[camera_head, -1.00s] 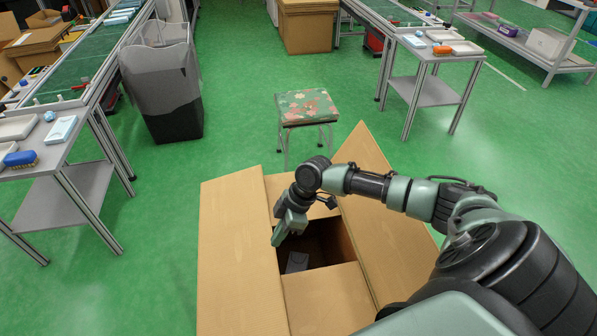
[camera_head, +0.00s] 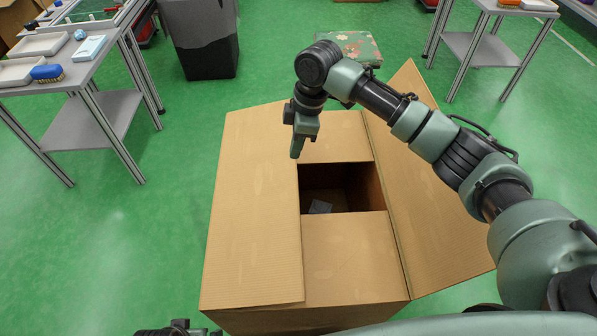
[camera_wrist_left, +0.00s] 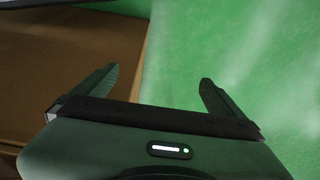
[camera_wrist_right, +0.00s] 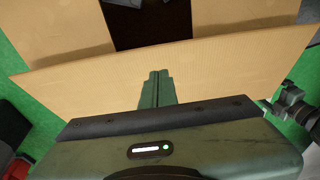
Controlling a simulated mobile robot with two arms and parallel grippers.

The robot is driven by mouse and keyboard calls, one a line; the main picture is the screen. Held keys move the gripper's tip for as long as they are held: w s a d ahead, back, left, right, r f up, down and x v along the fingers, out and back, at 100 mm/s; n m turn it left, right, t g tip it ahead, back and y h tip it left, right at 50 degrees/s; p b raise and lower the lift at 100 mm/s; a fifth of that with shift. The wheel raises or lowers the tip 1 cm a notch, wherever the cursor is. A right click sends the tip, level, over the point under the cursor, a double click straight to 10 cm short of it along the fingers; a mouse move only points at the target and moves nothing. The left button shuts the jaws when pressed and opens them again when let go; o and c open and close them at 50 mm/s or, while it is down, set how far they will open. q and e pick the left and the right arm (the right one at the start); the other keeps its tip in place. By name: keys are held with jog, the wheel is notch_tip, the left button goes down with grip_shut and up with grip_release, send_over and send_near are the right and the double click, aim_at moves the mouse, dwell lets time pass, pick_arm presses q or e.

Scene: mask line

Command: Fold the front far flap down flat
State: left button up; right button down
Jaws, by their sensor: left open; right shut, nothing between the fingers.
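An open cardboard box stands on the floor in the head view. Its left flap (camera_head: 255,215) leans in over the left side, overlapping the ends of the far flap (camera_head: 335,138) and near flap (camera_head: 350,255), which lie folded inward; whether it is fully flat I cannot tell. The right flap (camera_head: 425,190) slants outward. My right gripper (camera_head: 297,152) is shut and empty at the left flap's far inner corner; contact is unclear. Its closed fingers (camera_wrist_right: 157,78) point at cardboard in the right wrist view. My left gripper (camera_wrist_left: 160,76) is open, with cardboard and floor beyond.
A small grey object (camera_head: 320,206) lies inside the box's opening. A side table (camera_head: 95,120) is at left, a grey bin (camera_head: 203,40) behind. Green floor is clear left of the box.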

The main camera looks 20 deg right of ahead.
aim_at(294, 178)
notch_tip(294, 178, down, 8)
jog(key=shift+a+r+b, duration=0.1)
jog(key=shift+b, duration=0.75)
pick_arm(q)
jog(key=w+v, duration=0.2)
jog(key=v, duration=0.5)
jog(key=shift+s+r+t, duration=0.3)
jog(key=shift+r, duration=0.25)
pick_arm(e)
jog(key=shift+f, duration=0.55)
pick_arm(q)
jog(key=shift+a, duration=0.1)
jog(key=b+v, duration=0.1)
jog(key=v, duration=0.2)
jog(key=shift+s+r+b, duration=0.2)
jog(key=shift+r+b, duration=0.1)
jog(key=shift+b, duration=0.1)
pick_arm(e)
notch_tip(294, 178, down, 6)
jog(key=d+y, duration=0.2)
jog(key=shift+s+t+y, duration=0.3)
jog(key=shift+y, duration=0.1)
jog(key=shift+f, duration=0.15)
